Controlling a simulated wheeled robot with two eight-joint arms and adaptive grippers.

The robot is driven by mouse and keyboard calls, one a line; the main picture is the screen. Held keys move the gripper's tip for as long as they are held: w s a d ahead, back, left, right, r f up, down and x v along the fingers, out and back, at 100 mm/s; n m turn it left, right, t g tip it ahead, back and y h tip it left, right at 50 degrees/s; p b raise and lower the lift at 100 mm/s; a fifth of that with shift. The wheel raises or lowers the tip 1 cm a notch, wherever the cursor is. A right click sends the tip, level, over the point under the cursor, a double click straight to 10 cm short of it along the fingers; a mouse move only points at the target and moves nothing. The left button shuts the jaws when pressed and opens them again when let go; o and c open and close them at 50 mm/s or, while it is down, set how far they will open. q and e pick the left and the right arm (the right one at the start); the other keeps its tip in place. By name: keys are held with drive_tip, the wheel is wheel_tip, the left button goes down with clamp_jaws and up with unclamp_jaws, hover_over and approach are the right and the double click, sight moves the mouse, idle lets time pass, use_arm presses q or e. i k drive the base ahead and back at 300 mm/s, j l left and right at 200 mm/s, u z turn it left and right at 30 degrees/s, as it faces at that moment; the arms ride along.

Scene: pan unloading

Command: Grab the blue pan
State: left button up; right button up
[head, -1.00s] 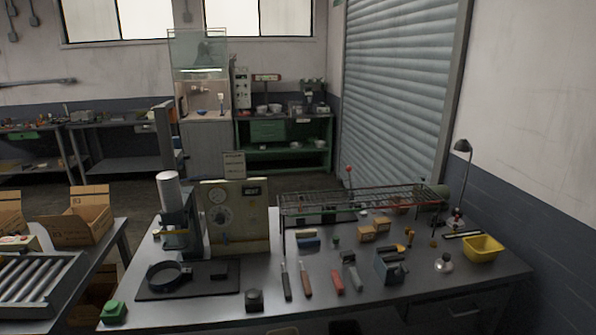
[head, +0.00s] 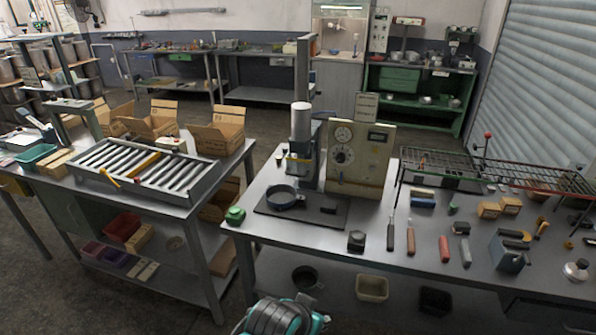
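A round dark-blue pan-like dish (head: 281,203) rests on a black mat (head: 328,217) on the metal workbench (head: 300,237), in front of a press-like machine (head: 300,140). A darker pan (head: 304,276) lies on the shelf under the workbench.
A control box (head: 352,158) stands behind the mat. Several hand tools and a wire rack (head: 490,168) occupy the right side. A second table with a roller conveyor (head: 140,165) and cardboard boxes stands left, across a gap.

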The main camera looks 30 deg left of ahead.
sight(281, 196)
drive_tip(key=i+j+u, duration=0.25)
drive_tip(key=i+j, duration=0.3)
drive_tip(key=i+j+u, duration=0.25)
drive_tip(key=i+j, duration=0.35)
drive_tip(key=j, duration=0.05)
